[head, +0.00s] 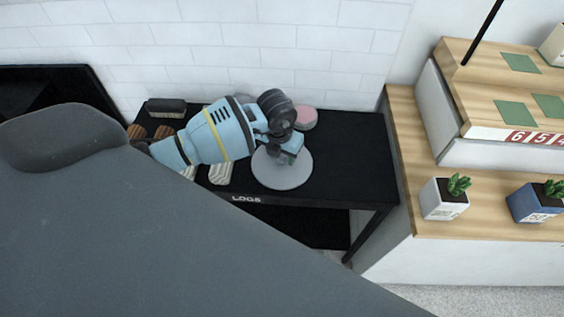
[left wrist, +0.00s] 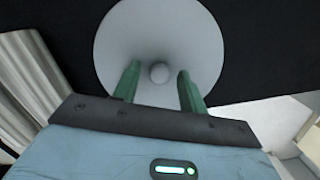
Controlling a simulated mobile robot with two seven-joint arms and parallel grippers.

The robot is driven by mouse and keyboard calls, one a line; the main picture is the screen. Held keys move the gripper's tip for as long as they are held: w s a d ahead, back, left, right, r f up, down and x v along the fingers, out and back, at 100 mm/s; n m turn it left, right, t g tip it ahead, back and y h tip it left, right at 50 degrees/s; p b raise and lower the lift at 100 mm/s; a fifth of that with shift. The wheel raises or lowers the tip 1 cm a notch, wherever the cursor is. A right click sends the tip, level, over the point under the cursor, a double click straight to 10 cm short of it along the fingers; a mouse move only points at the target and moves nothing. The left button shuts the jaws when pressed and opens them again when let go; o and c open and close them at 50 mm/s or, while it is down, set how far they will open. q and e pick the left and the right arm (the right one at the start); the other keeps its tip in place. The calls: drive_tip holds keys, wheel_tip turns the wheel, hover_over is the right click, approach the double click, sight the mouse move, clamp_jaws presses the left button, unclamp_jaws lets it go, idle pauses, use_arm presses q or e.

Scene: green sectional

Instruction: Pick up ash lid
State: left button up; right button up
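The ash lid (head: 284,174) is a round light-grey disc on the black table (head: 350,155). In the left wrist view the lid (left wrist: 158,30) has a small round knob (left wrist: 159,72) at its centre. My left gripper (head: 293,153) is over the lid. Its two green fingers stand apart on either side of the knob in the left wrist view (left wrist: 157,82), with a gap on each side. Whether the fingertips are down at the knob's height cannot be told. My right gripper is not in view.
Light striped pieces (head: 221,173), a dark brush-like block (head: 166,108) and a pink round item (head: 306,118) lie on the table. A wooden counter (head: 405,130) with potted plants (head: 444,198) stands at the right. A white brick wall is behind. The table's right part is clear.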

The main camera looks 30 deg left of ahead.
sight(282, 158)
use_arm(q)
clamp_jaws()
wheel_tip(282, 158, up, 10)
drive_tip(key=shift+p, duration=0.3)
drive_tip(key=shift+r, duration=0.1)
drive_tip(key=s+d+r+n+g, duration=0.1)
drive_tip(key=s+r+n, duration=0.3)
drive_tip(key=n, duration=1.3)
drive_tip(key=s+d+r+n+g, duration=0.1)
drive_tip(key=s+r+n, duration=0.4)
drive_tip(key=s+n, duration=0.5)
drive_tip(key=d+n, duration=0.1)
drive_tip(key=n, duration=0.7)
drive_tip(key=shift+d+g, duration=0.4)
